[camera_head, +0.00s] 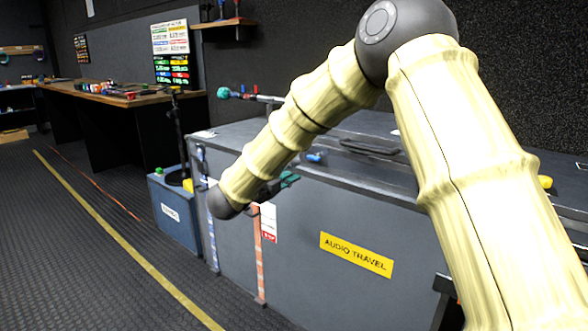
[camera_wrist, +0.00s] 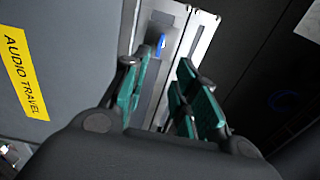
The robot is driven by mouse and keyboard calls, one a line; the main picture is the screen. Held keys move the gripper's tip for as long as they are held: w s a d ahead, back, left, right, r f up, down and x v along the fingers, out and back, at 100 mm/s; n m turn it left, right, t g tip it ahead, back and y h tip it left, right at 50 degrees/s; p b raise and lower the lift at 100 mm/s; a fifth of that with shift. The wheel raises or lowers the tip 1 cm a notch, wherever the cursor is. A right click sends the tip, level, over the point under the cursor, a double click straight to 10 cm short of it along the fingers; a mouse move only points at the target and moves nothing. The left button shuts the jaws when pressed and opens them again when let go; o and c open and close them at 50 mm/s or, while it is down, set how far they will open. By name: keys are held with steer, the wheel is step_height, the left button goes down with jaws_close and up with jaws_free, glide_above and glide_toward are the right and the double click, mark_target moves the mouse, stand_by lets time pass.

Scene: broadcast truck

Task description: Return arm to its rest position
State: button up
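My arm, in pale ribbed covers with dark joints, fills the right of the head view, bent at an elbow near the top. Its forearm slopes down to the left, in front of the grey case (camera_head: 300,225). My gripper (camera_head: 288,181) is mostly hidden behind the forearm; only some teal finger parts show. In the wrist view my gripper (camera_wrist: 165,65) has its two teal-padded fingers apart, with nothing held between them. A small blue item (camera_wrist: 162,42) shows beyond the fingers on the case's pale edge; I cannot tell whether they touch it.
The case carries a yellow AUDIO TRAVEL label (camera_head: 356,254). A blue bin (camera_head: 171,213) stands at its left end. A wooden-topped bench (camera_head: 150,98) with small items runs along the back wall. The floor at left is clear, with a yellow line (camera_head: 120,233).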

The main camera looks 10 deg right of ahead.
stand_by(0.3)
steer(key=s+f+n+y, duration=0.3)
steer(key=f+n, duration=0.2)
steer(key=f, duration=0.6)
steer(key=s+f+n+t+y, duration=0.1)
steer(key=s+f+n+y, duration=0.3)
steer(key=f, duration=0.8)
steer(key=s+f+n+y, duration=0.2)
steer(key=f+n, duration=0.4)
steer(key=f, duration=0.5)
steer(key=s+d+f+n+g+y, duration=0.1)
steer(key=s+f+n+g+y, duration=0.2)
steer(key=s+f, duration=0.85)
steer(key=s+d+f+n+g+y, duration=0.1)
steer(key=s+f+n+g, duration=0.4)
steer(key=s+f, duration=0.65)
steer(key=s+d+n+g+y, duration=0.15)
steer(key=s+n+g, duration=0.3)
steer(key=s, duration=2.05)
step_height(320, 180, up, 32)
steer(key=w+p, duration=0.1)
steer(key=p, duration=3.2)
steer(key=shift+d+r+n+p, duration=0.15)
steer(key=shift+d+n+p, duration=0.2)
steer(key=shift+d, duration=0.1)
steer(key=shift+t, duration=0.25)
